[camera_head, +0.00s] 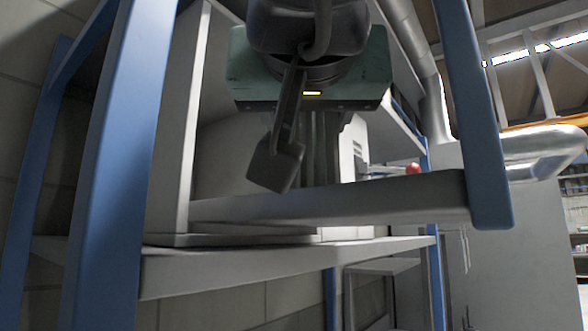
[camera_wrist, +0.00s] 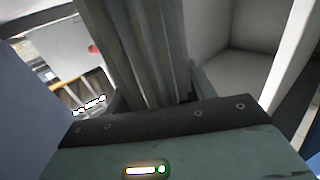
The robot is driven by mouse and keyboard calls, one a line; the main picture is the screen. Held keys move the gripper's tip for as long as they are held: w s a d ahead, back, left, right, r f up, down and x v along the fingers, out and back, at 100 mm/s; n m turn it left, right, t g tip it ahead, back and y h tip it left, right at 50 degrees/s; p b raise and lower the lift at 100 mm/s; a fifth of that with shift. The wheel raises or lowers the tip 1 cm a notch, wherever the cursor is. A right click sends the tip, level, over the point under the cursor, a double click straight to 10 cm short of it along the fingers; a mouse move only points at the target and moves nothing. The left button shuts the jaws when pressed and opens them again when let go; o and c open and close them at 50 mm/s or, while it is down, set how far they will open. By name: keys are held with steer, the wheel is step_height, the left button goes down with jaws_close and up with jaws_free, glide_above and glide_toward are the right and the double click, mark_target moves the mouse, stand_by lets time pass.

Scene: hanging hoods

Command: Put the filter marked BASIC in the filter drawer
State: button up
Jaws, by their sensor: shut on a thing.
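My gripper (camera_head: 310,125) hangs inside the open front of a pale hood, below its teal body. I cannot make out the filter drawer for certain in either view.
A grey ledge (camera_head: 330,205) crosses below the gripper, with a pale shelf (camera_head: 270,262) under it. Blue posts (camera_head: 125,150) stand at left and right. A red knob (camera_head: 413,168) sits on the right. A pale rounded bar (camera_head: 548,145) juts in at far right.

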steer(key=o, duration=1.1)
steer(key=shift+r, duration=0.1)
steer(key=shift+s+a+b, duration=0.15)
steer(key=shift+s+b, duration=0.55)
steer(key=shift+s, duration=2.35)
steer(key=shift+s+a+b, duration=0.1)
steer(key=shift+s+b, duration=0.6)
steer(key=shift+s, duration=2.3)
